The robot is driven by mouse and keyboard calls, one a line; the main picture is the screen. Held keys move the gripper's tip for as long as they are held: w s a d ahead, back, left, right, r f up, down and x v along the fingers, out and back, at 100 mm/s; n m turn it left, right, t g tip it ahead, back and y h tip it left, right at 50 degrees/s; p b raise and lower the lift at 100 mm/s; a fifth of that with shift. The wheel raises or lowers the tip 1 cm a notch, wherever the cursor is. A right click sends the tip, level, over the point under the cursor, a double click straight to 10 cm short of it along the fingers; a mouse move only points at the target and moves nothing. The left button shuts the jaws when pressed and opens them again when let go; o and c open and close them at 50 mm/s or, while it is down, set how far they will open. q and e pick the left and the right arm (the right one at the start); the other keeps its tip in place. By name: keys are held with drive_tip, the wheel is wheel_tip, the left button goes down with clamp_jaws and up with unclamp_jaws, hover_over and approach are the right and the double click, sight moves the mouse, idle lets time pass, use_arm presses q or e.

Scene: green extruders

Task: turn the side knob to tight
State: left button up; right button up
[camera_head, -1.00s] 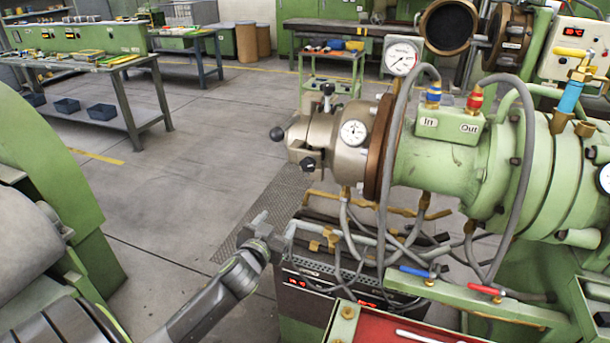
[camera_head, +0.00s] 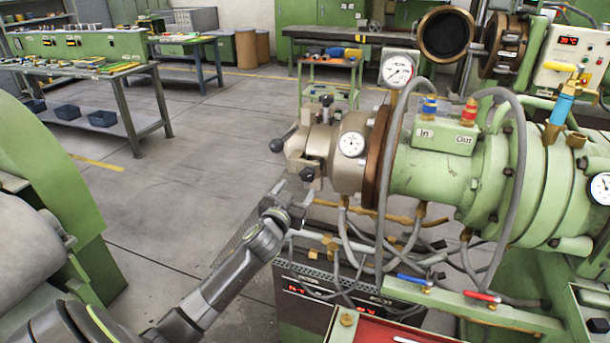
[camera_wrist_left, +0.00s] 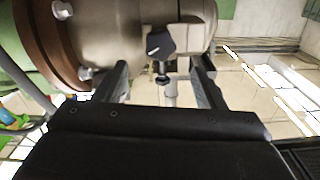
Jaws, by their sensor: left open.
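The side knob (camera_head: 307,174) is a small black lobed knob on the lower near side of the metal extruder head (camera_head: 325,150). In the left wrist view the side knob (camera_wrist_left: 160,43) shows ahead, roughly between the two fingers. My left gripper (camera_head: 292,191) is just below the knob in the head view, pointing up toward it. In the left wrist view my left gripper (camera_wrist_left: 162,72) is open with nothing between its fingers; the knob appears apart from them. My right gripper is not in view.
Grey hoses (camera_head: 380,230) and brass pipes hang below the green barrel (camera_head: 430,165). The floor to the left is clear.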

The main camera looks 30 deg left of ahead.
sight(307, 175)
use_arm(q)
drive_tip(key=shift+p+x, duration=0.45)
drive_tip(key=shift+x, duration=3.25)
drive_tip(key=shift+c, duration=0.2)
drive_tip(key=c, duration=0.9)
